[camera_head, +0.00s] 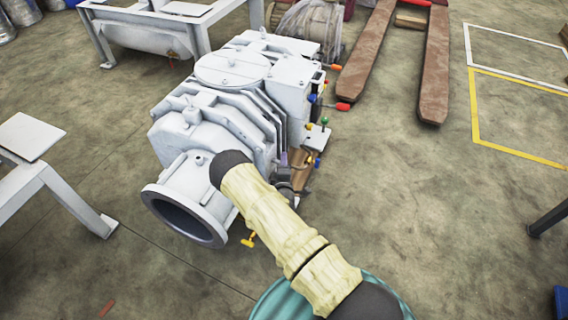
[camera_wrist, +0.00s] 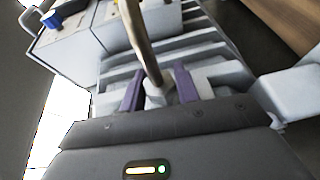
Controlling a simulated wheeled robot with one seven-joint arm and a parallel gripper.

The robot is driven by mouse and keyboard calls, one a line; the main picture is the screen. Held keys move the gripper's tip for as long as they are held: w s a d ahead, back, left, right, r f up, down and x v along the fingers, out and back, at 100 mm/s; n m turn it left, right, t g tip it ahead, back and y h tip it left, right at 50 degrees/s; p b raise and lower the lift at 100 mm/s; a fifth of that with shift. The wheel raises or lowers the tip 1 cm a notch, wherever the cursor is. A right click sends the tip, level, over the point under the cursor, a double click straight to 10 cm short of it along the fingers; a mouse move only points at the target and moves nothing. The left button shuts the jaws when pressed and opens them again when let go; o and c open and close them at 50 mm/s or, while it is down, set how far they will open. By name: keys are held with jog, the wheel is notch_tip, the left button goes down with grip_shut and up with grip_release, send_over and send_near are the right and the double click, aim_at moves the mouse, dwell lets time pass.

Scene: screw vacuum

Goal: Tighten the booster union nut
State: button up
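The large pale grey vacuum booster (camera_head: 225,110) stands on the floor with its round flanged opening toward the lower left. My gripper (camera_head: 284,160) is at its right side, mostly hidden behind my arm. In the wrist view, the two purple fingers of my gripper (camera_wrist: 158,88) stand on either side of a small pale nut (camera_wrist: 157,96). A brownish pipe (camera_wrist: 146,45) rises from the nut. The fingers look very close to the nut; I cannot tell whether they touch it.
Red, blue, green and yellow valve handles (camera_head: 325,120) stick out on the booster's right side. A yellow handle (camera_head: 249,239) sits low below the flange. A rusty pallet jack (camera_head: 368,60) stands behind at right. Grey stands (camera_head: 40,180) are at left.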

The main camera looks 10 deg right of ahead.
jog(key=c, duration=0.4)
jog(key=shift+r+g+p, duration=0.15)
jog(key=shift+g+p, duration=0.25)
jog(key=shift+p, duration=0.95)
jog(key=m+g+y+p, duration=0.1)
jog(key=g+p, duration=0.2)
jog(key=p, duration=0.1)
jog(key=shift+r+p, duration=0.2)
jog(key=shift+p, duration=0.15)
jog(key=g+y+p, duration=0.1)
jog(key=p, duration=0.1)
jog(key=m+g+y+p, duration=0.1)
jog(key=g+p, duration=0.1)
jog(key=shift+f+m+g+p, duration=0.2)
jog(key=shift+m+g+p, duration=0.1)
jog(key=shift+p, duration=0.05)
jog(key=shift+f+m+g+y+p, duration=0.15)
jog(key=shift+g+y+p, duration=0.2)
jog(key=shift+g, duration=0.25)
jog(key=shift+f+m+g+y+p, duration=0.15)
jog(key=shift+g+y+p, duration=0.2)
jog(key=shift+g, duration=0.25)
jog(key=shift+s+g+y, duration=0.1)
jog(key=shift+g+y, duration=0.5)
jog(key=shift+g, duration=0.2)
jog(key=shift+a+g, duration=0.1)
jog(key=shift+g, duration=0.2)
